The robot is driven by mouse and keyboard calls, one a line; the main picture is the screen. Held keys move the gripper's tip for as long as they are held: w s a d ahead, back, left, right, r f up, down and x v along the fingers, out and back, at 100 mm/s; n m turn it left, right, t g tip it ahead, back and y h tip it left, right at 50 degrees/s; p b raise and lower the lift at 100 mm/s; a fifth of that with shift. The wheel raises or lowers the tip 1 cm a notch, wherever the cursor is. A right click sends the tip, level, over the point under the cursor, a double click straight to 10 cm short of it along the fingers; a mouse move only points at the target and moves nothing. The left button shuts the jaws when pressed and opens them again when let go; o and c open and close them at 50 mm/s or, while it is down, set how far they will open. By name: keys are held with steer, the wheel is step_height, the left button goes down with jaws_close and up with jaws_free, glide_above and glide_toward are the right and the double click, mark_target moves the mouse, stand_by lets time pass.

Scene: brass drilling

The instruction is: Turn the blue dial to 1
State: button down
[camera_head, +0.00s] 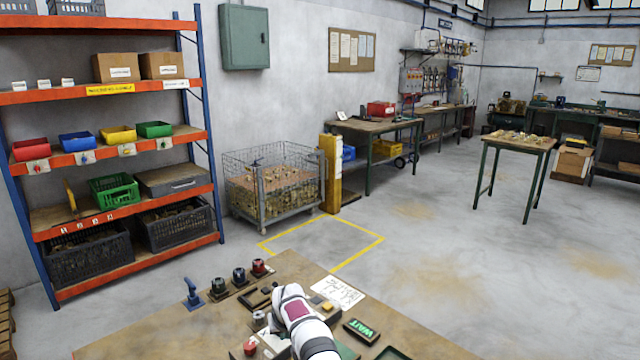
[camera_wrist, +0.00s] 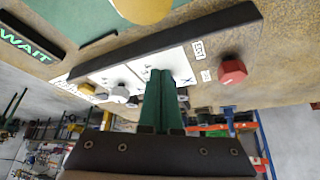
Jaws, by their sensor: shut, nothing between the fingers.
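My gripper (camera_wrist: 161,82) shows in the wrist view as two green fingers shut together, with nothing seen between them. The fingertips are over the middle of the white face of the control panel (camera_wrist: 205,58). I cannot make out the blue dial; the fingers cover part of the panel where a dial could be. A small blue mark shows just right of the fingertips. A pale grey knob (camera_wrist: 120,93) stands left of the fingers. In the head view my white arm covers most of the panel and my fingertips.
A red button (camera_wrist: 232,70) is right of the fingers; a yellow button (camera_wrist: 87,88) is at the panel's far left. The lit WAIT sign (camera_head: 362,330) is right of my arm. A white paper (camera_head: 338,290) and several dark knobbed devices (camera_head: 239,276) are on the bench.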

steer(key=shift+w+a, duration=0.25)
steer(key=shift+w, duration=0.1)
stand_by(0.3)
steer(key=shift+s+a, duration=0.1)
steer(key=shift+a, duration=0.2)
steer(key=shift+a, duration=0.3)
steer(key=shift+s+a, duration=0.1)
stand_by(0.5)
